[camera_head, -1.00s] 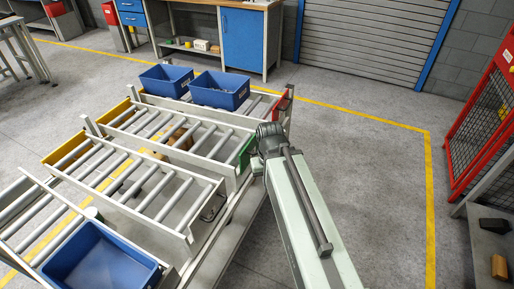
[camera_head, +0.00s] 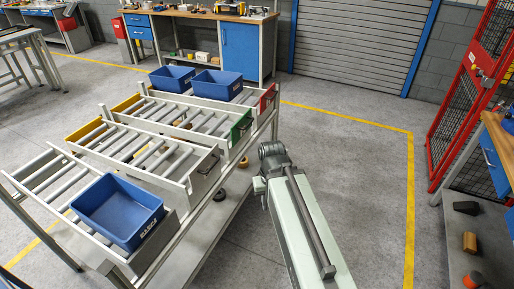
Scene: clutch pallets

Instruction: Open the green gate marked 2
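The green gate (camera_head: 240,129) closes the right end of the middle roller lane (camera_head: 165,115) on the flow rack. It stands upright across the lane end and looks shut. Its number is too small to read. My arm (camera_head: 305,225) reaches up from the bottom of the picture, and its dark joint (camera_head: 272,153) is just right of and below the green gate, apart from it in the picture. My gripper's fingers do not show.
A red gate (camera_head: 268,97) ends the back lane, which bears two blue bins (camera_head: 217,86). A grey gate (camera_head: 204,172) with a handle ends a nearer lane. A blue bin (camera_head: 118,210) sits on the front lane. Floor (camera_head: 350,160) right of my arm is clear up to a red mesh cage (camera_head: 462,110).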

